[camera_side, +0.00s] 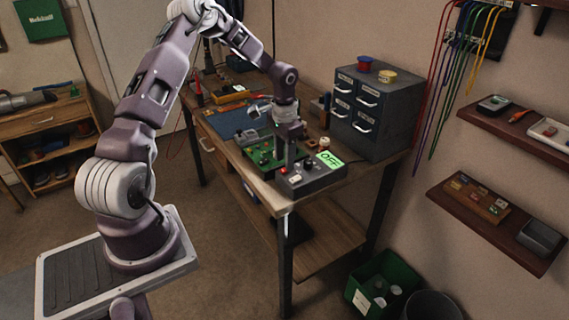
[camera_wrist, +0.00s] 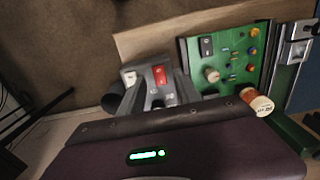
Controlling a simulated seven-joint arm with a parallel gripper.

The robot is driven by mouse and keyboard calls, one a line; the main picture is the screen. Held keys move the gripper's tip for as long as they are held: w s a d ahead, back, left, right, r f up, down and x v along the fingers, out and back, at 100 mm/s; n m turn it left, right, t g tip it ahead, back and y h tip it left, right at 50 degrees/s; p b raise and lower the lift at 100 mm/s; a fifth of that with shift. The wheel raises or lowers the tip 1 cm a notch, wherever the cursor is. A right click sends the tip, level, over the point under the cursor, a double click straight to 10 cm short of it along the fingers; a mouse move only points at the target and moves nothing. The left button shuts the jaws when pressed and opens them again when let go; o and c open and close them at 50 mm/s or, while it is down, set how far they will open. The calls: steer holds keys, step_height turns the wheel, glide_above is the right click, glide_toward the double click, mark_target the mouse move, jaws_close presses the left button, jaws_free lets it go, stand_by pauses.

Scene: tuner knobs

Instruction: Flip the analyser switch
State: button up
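The analyser (camera_side: 318,178) is a grey box at the front corner of the bench. Its green display (camera_side: 330,160) reads OFF. A red switch (camera_wrist: 161,75) shows on its top in the wrist view, beside a pale knob (camera_wrist: 130,78). My gripper (camera_side: 290,166) points down over the analyser's left part, close to the switch. In the wrist view its grey fingers (camera_wrist: 158,85) stand around or just in front of the red switch. I cannot tell whether they touch it or how far apart they are. The fingers hide part of the box.
A green circuit board (camera_side: 264,154) with a black rocker switch (camera_wrist: 206,46) lies beside the analyser. A spool (camera_wrist: 257,103) is near it. A grey drawer cabinet (camera_side: 375,110) stands behind to the right. A blue mat (camera_side: 232,121) lies farther left.

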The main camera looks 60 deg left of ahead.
step_height(320, 180, down, 2)
steer(key=shift+f, duration=0.2)
jaws_close()
steer(key=shift+w+g, duration=0.15)
steer(key=shift+g, duration=0.35)
jaws_free()
steer(key=shift+r, duration=0.1)
